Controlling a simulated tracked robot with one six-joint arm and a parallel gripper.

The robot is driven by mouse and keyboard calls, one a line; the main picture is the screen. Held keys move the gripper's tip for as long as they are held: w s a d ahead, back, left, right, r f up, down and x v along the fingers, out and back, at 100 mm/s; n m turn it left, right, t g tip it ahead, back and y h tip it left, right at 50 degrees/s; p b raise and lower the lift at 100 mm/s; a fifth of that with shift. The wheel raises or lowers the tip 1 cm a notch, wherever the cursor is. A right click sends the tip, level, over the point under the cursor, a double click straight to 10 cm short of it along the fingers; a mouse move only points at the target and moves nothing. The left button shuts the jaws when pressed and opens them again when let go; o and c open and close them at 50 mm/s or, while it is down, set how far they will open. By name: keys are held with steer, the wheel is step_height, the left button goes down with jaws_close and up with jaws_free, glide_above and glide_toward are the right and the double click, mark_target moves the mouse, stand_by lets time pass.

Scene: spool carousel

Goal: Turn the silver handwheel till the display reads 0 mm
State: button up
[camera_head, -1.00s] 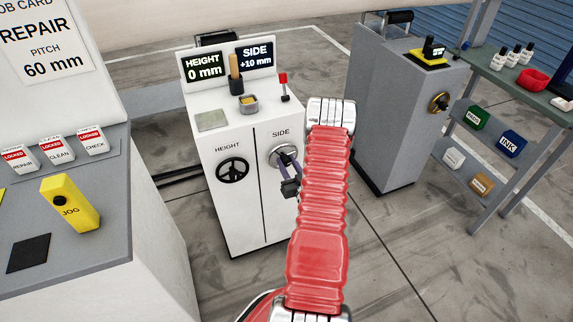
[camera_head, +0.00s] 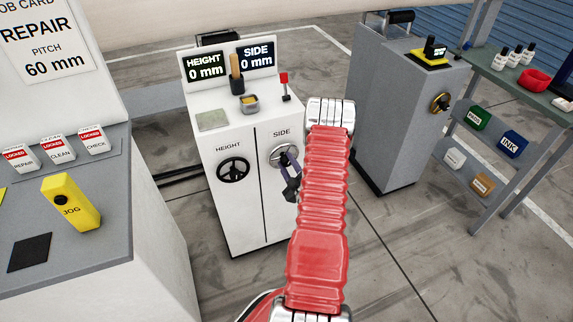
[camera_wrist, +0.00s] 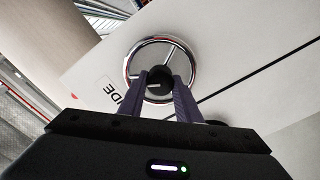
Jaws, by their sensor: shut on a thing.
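The silver handwheel (camera_head: 275,157) is on the front of the white cabinet (camera_head: 262,205), under the word SIDE. In the wrist view the silver handwheel (camera_wrist: 133,61) shows a bright rim, spokes and a dark hub (camera_wrist: 160,80). My gripper (camera_head: 287,160) is at the wheel, and in the wrist view its fingers (camera_wrist: 160,88) are shut on the hub from both sides. The SIDE display (camera_head: 256,61) reads 0 mm. The HEIGHT display (camera_head: 205,67) also reads 0 mm. My arm hides part of the cabinet's right side.
A black handwheel (camera_head: 233,169) sits left of the silver one, under HEIGHT. A red-topped lever (camera_head: 285,85) and a wooden-handled tool (camera_head: 236,75) stand on the cabinet top. A grey cabinet (camera_head: 395,120) stands to the right, a console with a yellow JOG block (camera_head: 70,203) to the left.

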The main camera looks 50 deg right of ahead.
steer(key=shift+w+a+f+n, duration=0.1)
steer(key=shift+w+a+n, duration=0.05)
steer(key=shift+n, duration=0.75)
steer(key=shift+w+a+n, duration=0.1)
steer(key=shift+a+n, duration=0.05)
steer(key=shift+n, duration=0.75)
steer(key=o, duration=0.7)
steer(key=shift+f, duration=0.1)
steer(key=o, duration=0.4)
steer(key=shift+s+d, duration=0.15)
steer(key=shift+c, duration=0.2)
steer(key=shift+s, duration=0.1)
steer(key=v, duration=1.3)
steer(key=shift+s, duration=0.25)
